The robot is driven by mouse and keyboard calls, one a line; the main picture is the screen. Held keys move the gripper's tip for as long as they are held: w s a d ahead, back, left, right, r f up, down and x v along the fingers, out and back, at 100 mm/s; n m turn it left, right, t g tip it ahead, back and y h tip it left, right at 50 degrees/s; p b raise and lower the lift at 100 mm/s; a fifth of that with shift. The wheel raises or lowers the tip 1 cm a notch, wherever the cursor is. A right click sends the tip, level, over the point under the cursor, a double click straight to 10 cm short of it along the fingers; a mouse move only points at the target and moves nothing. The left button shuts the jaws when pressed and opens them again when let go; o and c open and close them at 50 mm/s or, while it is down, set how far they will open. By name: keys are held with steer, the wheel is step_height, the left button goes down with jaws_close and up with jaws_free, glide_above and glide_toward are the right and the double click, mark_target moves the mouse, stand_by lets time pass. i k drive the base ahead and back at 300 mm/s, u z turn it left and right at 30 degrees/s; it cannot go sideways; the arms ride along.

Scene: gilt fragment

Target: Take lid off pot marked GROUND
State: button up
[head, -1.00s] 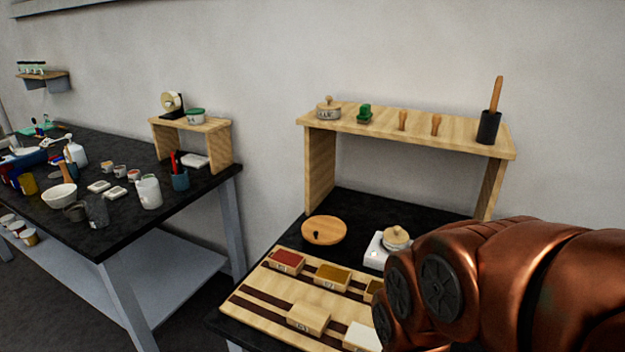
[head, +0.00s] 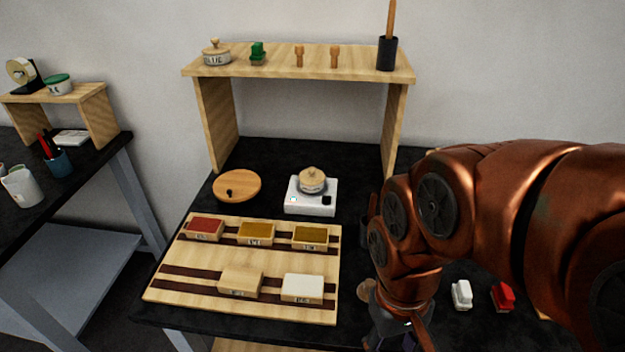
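A small pot (head: 312,188) with a domed wooden lid (head: 312,177) sits on a white scale-like box on the black table. I cannot read any marking on it. A second pot (head: 216,58) with a knobbed wooden lid (head: 215,46) stands on the wooden shelf; its label seems to end in "LIC" and I cannot read GROUND on it. Both lids are on. My gripper (head: 398,338) is at the bottom edge, partly cut off, to the right of the wooden rack and well nearer than both pots. Its fingers are not clear.
The white box (head: 310,210) stands behind the wooden rack (head: 175,290) of labelled blocks. A round wooden board (head: 237,186) lies left of it. The shelf (head: 300,62) overhangs the table's back. A dark cup with a stick (head: 388,53) stands on it.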

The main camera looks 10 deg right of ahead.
mark_target(311, 176)
steer(key=k, duration=1.05)
steer(key=u, duration=0.9)
steer(key=i, duration=1.6)
steer(key=z, duration=0.8)
